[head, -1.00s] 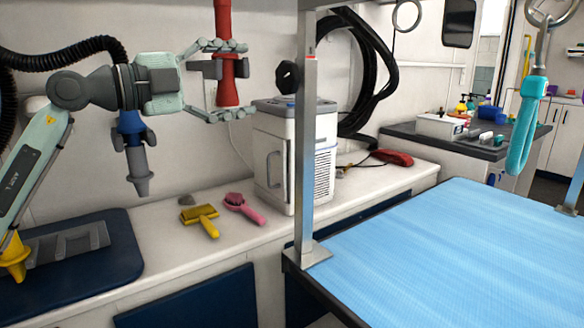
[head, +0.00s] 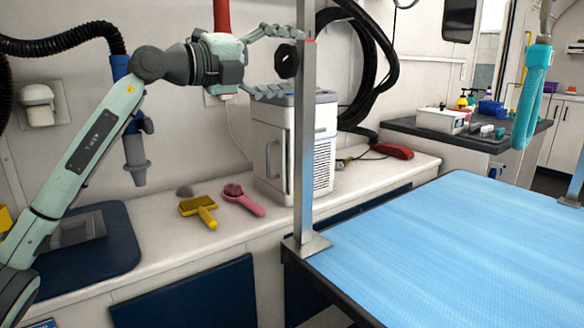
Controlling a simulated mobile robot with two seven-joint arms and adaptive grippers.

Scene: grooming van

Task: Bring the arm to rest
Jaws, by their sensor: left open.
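My left gripper (head: 285,64) is open, with its fingers pointing right. It is in front of the back wall, above the white cabinet-like unit. Its fingertips overlap the view of a black knob (head: 286,61) beside the metal post (head: 305,150); I cannot tell whether they touch. Nothing is seen held between the fingers. My left arm (head: 100,150) reaches up from the lower left. A red tube (head: 222,14) shows above the gripper's body, which hides its lower part. My right gripper is not in view.
A blue-and-grey nozzle (head: 134,150) hangs on the wall. A yellow brush (head: 200,209) and pink brush (head: 242,200) lie on the counter (head: 165,235) before the white unit (head: 275,150). The blue grooming table (head: 450,250) is bare at right; a turquoise loop (head: 529,95) hangs over it.

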